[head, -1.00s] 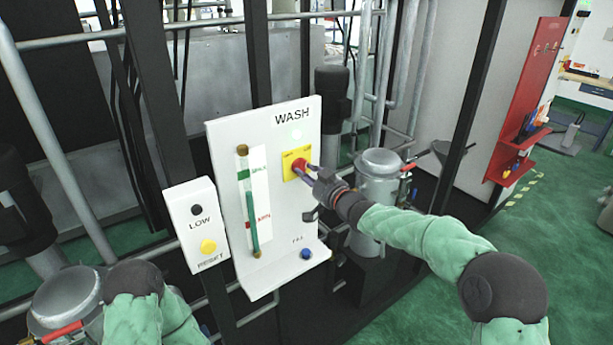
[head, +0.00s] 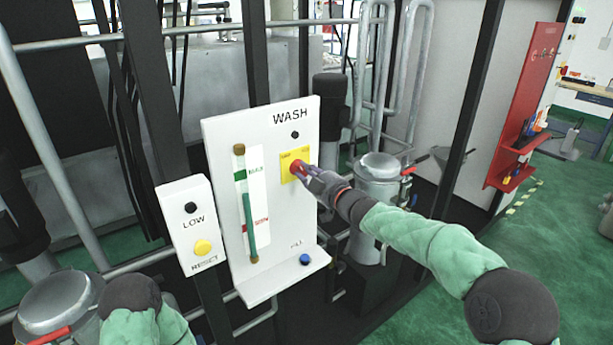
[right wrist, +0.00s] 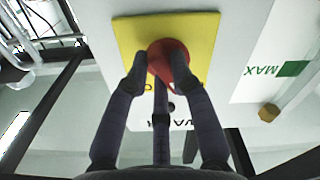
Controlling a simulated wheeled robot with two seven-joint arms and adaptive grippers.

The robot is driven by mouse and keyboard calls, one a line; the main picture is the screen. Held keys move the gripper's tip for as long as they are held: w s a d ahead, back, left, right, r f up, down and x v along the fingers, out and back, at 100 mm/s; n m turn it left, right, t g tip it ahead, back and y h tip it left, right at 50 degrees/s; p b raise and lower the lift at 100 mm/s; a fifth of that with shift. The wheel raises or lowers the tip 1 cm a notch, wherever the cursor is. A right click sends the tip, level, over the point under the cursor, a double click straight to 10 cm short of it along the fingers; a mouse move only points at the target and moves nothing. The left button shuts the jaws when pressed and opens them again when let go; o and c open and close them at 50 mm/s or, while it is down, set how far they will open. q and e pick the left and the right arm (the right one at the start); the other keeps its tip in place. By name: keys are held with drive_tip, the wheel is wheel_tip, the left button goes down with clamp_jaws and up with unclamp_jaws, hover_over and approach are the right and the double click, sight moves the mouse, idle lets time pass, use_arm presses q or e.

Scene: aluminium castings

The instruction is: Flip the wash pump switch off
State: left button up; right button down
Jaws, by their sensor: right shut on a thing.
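The wash pump switch is a red knob (head: 297,168) on a yellow plate (head: 290,160), set in the white WASH panel (head: 222,135). My right gripper (head: 307,170) is shut on the red knob. In the right wrist view the fingers (right wrist: 160,75) close around the red knob (right wrist: 166,50) in front of the yellow plate (right wrist: 195,35). The lamp (head: 295,134) above the plate is dark. The knob's exact angle is partly hidden by the fingers. My left gripper is not in view; only part of the left arm shows at the bottom left.
The panel carries a sight tube (head: 248,210) and a blue FILL button (head: 306,259) above its lower ledge. A LOW/RESET box (head: 190,240) with a yellow button (head: 202,247) stands to the left. Dark frame posts and pipes surround the panel. Green floor is open at right.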

idle(0.4)
drive_tip(key=c, duration=1.1)
unclamp_jaws()
drive_tip(key=shift+o, duration=0.2)
drive_tip(key=shift+s, duration=0.1)
drive_tip(key=v, duration=1.2)
